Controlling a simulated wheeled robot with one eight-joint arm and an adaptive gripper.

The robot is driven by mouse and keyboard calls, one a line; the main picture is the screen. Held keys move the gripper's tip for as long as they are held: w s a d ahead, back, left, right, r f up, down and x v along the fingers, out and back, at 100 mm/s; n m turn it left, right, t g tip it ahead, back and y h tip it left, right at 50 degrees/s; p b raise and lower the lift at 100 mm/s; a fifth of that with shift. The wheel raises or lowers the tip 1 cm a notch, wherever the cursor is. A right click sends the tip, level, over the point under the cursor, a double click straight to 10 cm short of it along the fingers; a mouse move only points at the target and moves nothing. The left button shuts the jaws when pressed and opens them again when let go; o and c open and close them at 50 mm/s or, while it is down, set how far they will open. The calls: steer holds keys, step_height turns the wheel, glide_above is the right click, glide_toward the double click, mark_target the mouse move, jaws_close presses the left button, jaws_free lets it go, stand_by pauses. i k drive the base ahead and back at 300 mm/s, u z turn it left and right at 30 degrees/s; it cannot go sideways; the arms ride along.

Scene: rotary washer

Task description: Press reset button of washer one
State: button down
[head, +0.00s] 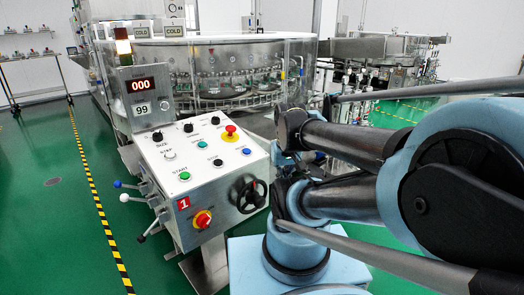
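The washer one control panel (205,160) is a slanted silver box with a red "1" plate on its front. On its top are a green button (185,176) labelled START, a white button (169,155) labelled STEP, a blue button (246,151), several black knobs and a red emergency stop (230,130) on yellow. The labels by the blue button and several others are too small to read, so I cannot tell which is reset. My arm's far end, with what may be my gripper (287,160), is right of the panel, apart from it; its fingers cannot be made out.
A black handwheel (248,194) and a red-yellow rotary switch (202,219) project from the panel's front. Levers (124,197) stick out on its left. A display (142,85) reading 000 stands behind it, before the glazed rotary washer (225,75).

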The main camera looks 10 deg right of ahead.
mark_target(246, 151)
steer(key=z, duration=0.8)
steer(key=k, duration=1.3)
steer(key=u, duration=0.65)
